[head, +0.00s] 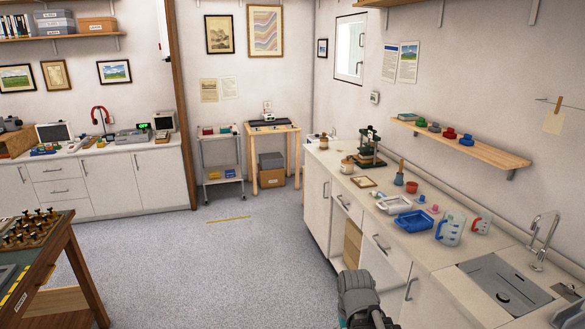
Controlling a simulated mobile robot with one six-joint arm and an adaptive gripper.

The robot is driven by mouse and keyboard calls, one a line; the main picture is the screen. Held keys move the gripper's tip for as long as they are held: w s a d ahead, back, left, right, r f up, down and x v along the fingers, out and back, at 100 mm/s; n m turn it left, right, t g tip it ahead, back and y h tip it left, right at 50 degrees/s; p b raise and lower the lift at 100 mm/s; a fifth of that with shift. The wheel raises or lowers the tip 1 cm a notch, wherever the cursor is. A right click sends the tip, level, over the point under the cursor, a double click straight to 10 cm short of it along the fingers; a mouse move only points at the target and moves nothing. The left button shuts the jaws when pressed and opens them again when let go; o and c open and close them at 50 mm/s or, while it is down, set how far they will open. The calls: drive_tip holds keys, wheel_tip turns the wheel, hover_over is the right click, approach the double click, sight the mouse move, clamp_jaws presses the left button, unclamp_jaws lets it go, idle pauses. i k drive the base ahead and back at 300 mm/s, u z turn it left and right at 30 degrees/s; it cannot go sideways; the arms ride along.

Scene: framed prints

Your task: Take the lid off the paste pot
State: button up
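I cannot tell for sure which vessel is the paste pot. A small pale jar with a brownish top (347,165) stands on the right counter, left of a dark green press. Another small jar (323,141) stands further back near the counter's far end. Both are small in view, and I cannot make out how their lids sit. A grey part of my arm shows at the bottom edge, in front of the counter's drawers and well short of both jars. My gripper's fingers are not in view.
The right counter (452,262) also holds the press (369,148), a blue tray (405,222), a white tray (394,204), jugs (450,229) and a sink (500,282). A wooden shelf (460,144) juts out above. A table (40,250) stands at left.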

sight(349, 161)
drive_tip(key=u, duration=0.2)
drive_tip(key=i, duration=2.35)
drive_tip(key=z, duration=0.55)
drive_tip(key=i, duration=1.05)
drive_tip(key=z, duration=0.3)
